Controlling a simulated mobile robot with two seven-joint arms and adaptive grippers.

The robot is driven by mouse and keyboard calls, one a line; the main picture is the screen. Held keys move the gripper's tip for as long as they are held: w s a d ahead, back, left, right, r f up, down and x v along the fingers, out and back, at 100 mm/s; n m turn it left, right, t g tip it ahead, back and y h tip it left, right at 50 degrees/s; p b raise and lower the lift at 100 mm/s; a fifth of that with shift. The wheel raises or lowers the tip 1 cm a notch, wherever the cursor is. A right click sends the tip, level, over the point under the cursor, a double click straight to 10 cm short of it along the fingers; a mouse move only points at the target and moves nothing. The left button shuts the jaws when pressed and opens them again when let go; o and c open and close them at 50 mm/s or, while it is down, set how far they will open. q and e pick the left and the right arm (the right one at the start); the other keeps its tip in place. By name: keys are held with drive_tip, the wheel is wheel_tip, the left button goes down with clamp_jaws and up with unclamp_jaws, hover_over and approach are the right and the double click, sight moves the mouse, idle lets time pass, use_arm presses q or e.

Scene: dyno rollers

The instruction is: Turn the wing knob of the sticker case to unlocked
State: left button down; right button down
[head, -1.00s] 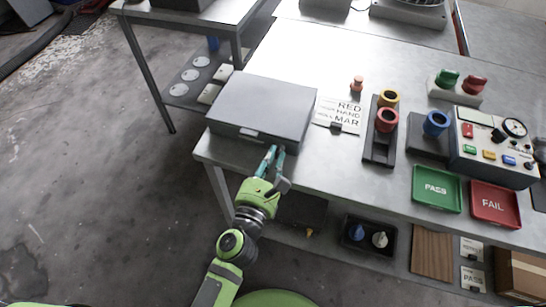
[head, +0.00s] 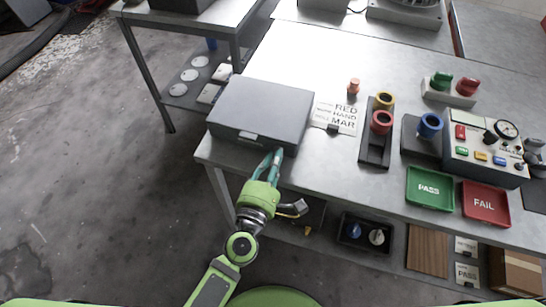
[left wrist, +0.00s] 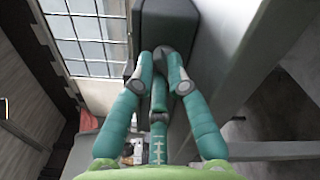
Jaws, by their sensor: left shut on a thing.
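The sticker case (head: 262,108) is a closed grey box at the left front edge of the bench, with a small pale latch on its front. My left gripper (head: 276,157) is at the right part of its front face. My right gripper is not in view.
A printed card (head: 336,116), ring stands (head: 376,145), a green PASS tray (head: 430,188), a red FAIL tray (head: 485,203) and a control box (head: 487,150) stand to the right. A lower shelf holds a black bin (head: 364,238). Floor is clear at left.

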use_arm(q)
drive_tip(key=m+p, duration=0.1)
drive_tip(key=m, duration=0.3)
drive_tip(key=shift+d+r+p, duration=0.1)
drive_tip(key=shift+p, duration=0.25)
drive_tip(key=shift+m+p, duration=0.4)
drive_tip(key=shift+m, duration=0.8)
drive_tip(key=c, duration=1.5)
unclamp_jaws()
drive_tip(key=shift+f, duration=0.2)
